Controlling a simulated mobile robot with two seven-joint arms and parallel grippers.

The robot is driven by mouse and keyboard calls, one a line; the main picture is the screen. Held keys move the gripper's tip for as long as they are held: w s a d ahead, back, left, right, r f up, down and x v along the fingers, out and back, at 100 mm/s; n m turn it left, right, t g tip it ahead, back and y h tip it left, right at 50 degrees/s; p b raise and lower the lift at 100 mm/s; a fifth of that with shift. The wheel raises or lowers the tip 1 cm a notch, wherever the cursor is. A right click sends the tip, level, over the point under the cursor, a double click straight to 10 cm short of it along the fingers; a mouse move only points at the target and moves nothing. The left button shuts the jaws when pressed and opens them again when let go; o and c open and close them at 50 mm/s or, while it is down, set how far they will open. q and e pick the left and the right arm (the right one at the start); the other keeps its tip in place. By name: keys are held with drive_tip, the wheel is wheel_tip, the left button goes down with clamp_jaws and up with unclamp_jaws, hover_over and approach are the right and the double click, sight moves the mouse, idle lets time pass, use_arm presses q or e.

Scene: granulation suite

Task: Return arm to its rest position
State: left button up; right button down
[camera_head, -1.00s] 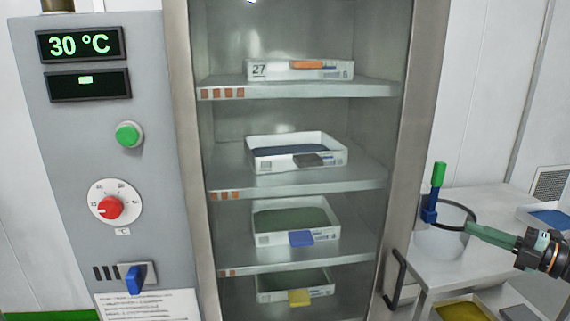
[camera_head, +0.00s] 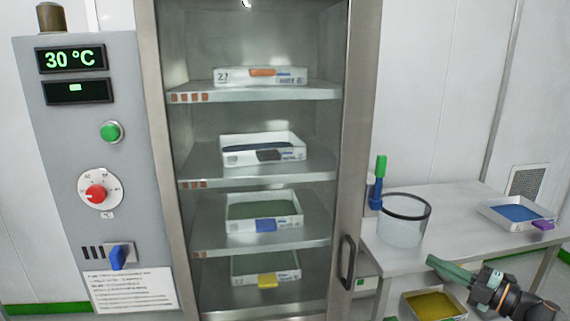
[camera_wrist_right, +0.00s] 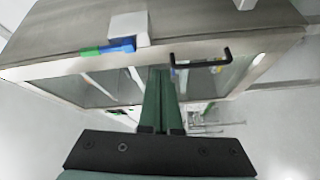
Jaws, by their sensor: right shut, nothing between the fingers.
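My right gripper (camera_head: 432,262) is in the lower right of the head view, in front of the side table (camera_head: 455,205). Its green fingers are together with nothing between them. It is apart from the clear round container (camera_head: 402,225) behind it. In the right wrist view the two fingers (camera_wrist_right: 161,78) lie side by side, pointing toward the cabinet. My left gripper is not in view.
The open cabinet (camera_head: 155,150) holds white trays on several shelves; its door handle (camera_head: 347,262) is left of my right gripper. A tray with blue content (camera_head: 490,208) is on the side table. A yellow-filled tray (camera_head: 405,306) sits below the gripper.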

drive_tip(key=s+a+f+m+h+p, duration=0.2)
drive_tip(key=s+a+f+m+h, duration=0.1)
drive_tip(key=s+a+f+m, duration=0.35)
drive_tip(key=s+a+f+m+h+p, duration=0.2)
drive_tip(key=s+a+f+m, duration=0.3)
drive_tip(key=a+f, duration=0.4)
drive_tip(key=s+a+f+m+g+h+p, duration=0.1)
drive_tip(key=s+a+f+m+g+h, duration=0.1)
drive_tip(key=s, duration=0.7)
drive_tip(key=s+a+f+m+g+h+p, duration=0.1)
drive_tip(key=s+a+f+m+g, duration=0.2)
drive_tip(key=s+f+m, duration=0.3)
drive_tip(key=s+a+m, duration=0.1)
drive_tip(key=s, duration=0.3)
drive_tip(key=shift+a+f+h, duration=0.15)
drive_tip(key=shift+a+h, duration=0.1)
drive_tip(key=shift+h, duration=0.15)
drive_tip(key=shift+m, duration=0.25)
